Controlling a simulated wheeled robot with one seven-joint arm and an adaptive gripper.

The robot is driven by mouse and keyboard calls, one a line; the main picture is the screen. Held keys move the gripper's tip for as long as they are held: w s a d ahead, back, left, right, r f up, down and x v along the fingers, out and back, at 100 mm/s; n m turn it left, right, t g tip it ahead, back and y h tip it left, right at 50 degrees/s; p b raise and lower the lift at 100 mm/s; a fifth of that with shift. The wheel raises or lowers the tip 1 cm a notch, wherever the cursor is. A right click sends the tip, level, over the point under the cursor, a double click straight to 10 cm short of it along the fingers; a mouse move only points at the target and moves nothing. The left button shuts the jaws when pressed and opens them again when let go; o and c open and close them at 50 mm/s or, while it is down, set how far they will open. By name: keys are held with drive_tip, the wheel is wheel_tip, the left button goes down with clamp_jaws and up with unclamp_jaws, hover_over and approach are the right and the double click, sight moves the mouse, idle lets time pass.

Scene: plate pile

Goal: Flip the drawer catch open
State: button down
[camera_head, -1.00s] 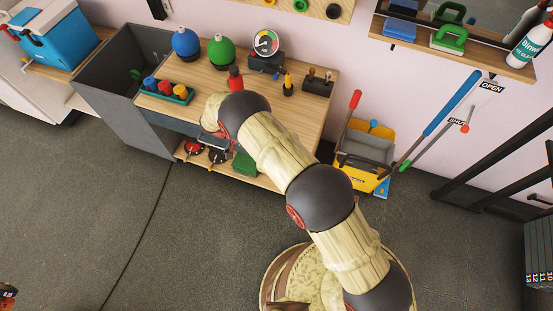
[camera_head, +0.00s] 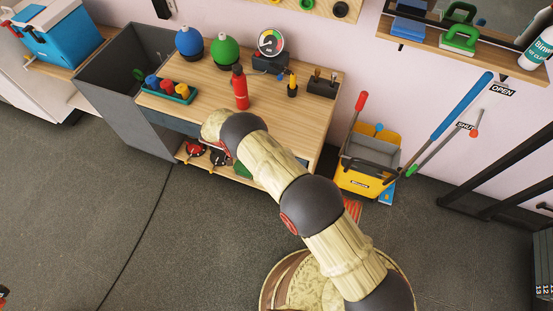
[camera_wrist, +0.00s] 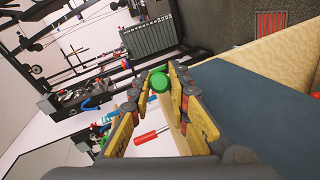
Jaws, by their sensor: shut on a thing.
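In the wrist view my gripper (camera_wrist: 159,92) has its two yellow fingers on either side of a round green piece (camera_wrist: 159,81), shut on it at the fingertips. This piece looks like the drawer catch, but its mount is hidden between the fingers. The blue-grey drawer front (camera_wrist: 245,108) lies just right of the fingers. In the head view the drawer front (camera_head: 172,119) shows under the left part of the bench top (camera_head: 285,118). My arm hides the gripper, the catch and the drawer's right part there.
A red bottle (camera_head: 240,88), a green tray of coloured bottles (camera_head: 167,91) and a gauge (camera_head: 270,45) stand on the bench. A grey bin (camera_head: 130,100) adjoins its left end. A yellow mop bucket (camera_head: 368,165) stands right. The floor in front is clear.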

drive_tip(key=c, duration=1.7)
unclamp_jaws()
drive_tip(key=shift+o, duration=0.2)
wheel_tip(320, 180, up, 10)
drive_tip(key=shift+f, duration=0.1)
